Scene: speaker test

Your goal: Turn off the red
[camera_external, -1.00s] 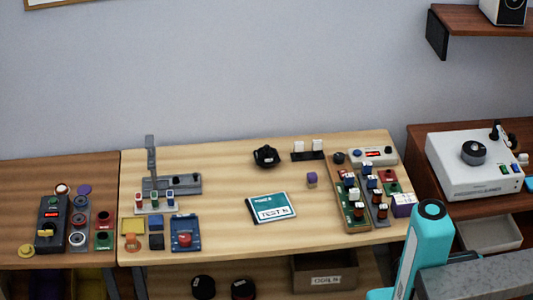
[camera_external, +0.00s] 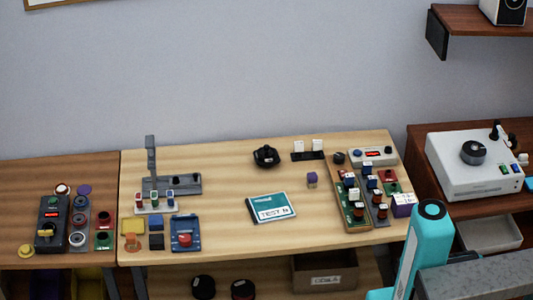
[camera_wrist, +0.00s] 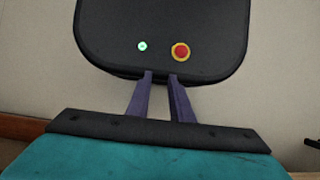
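Several red parts show in the external view, and I cannot tell which one the task names. A red button sits on a blue base (camera_external: 185,239) at the table's front left. A red box (camera_external: 103,221) stands on the left table. A red switch (camera_external: 139,199) is on a small white strip. Another red box (camera_external: 388,175) is at the right. My gripper (camera_wrist: 161,77) shows in the wrist view with its two purple fingers apart and nothing between them. Past it is a black panel (camera_wrist: 110,30) with a lit green light and a red button in a yellow ring (camera_wrist: 180,51).
The light wooden table (camera_external: 225,220) is bare around the booklet (camera_external: 271,207). A grey lever unit (camera_external: 172,186) stands at its back left. A wooden board (camera_external: 349,205) crowded with switches is at the right. A white machine (camera_external: 472,163) is on the right table. My teal arm is at the lower right.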

